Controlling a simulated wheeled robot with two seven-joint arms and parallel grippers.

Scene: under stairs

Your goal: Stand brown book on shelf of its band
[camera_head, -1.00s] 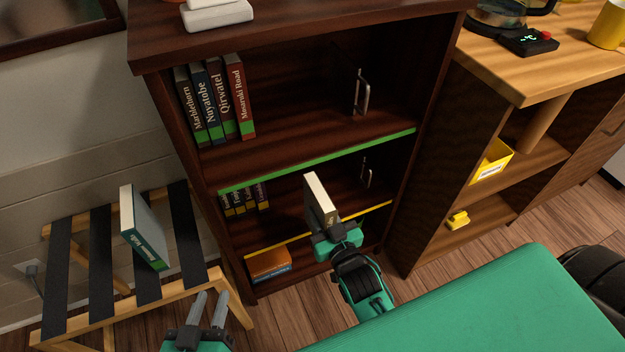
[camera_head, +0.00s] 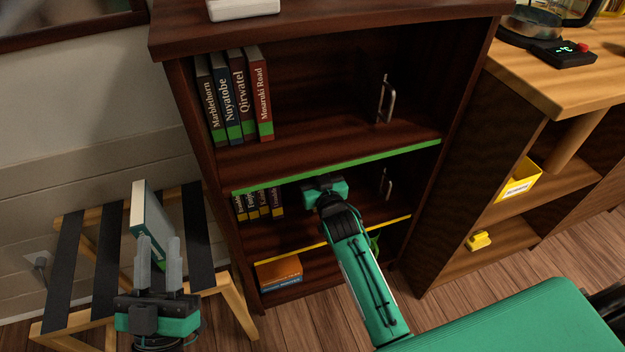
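The dark bookcase (camera_head: 232,170) has a green-edged upper shelf (camera_head: 340,166) and a yellow-edged lower shelf (camera_head: 300,249). My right gripper (camera_head: 324,187) reaches into the compartment above the yellow edge. Its fingertips, and any book in them, are hidden. An orange-brown book (camera_head: 279,273) lies at the bottom left of the bookcase. My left gripper (camera_head: 159,266) is open, its fingers apart in front of a teal book with white pages (camera_head: 150,222) standing on the slatted rack. I cannot tell whether they touch the book.
Several green-banded books (camera_head: 235,95) stand upper left; several yellow-banded books (camera_head: 260,204) stand below them. Metal bookends (camera_head: 387,100) stand at the right of both compartments. A wooden cabinet (camera_head: 550,90) is at the right. My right forearm crosses the lower bookcase front.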

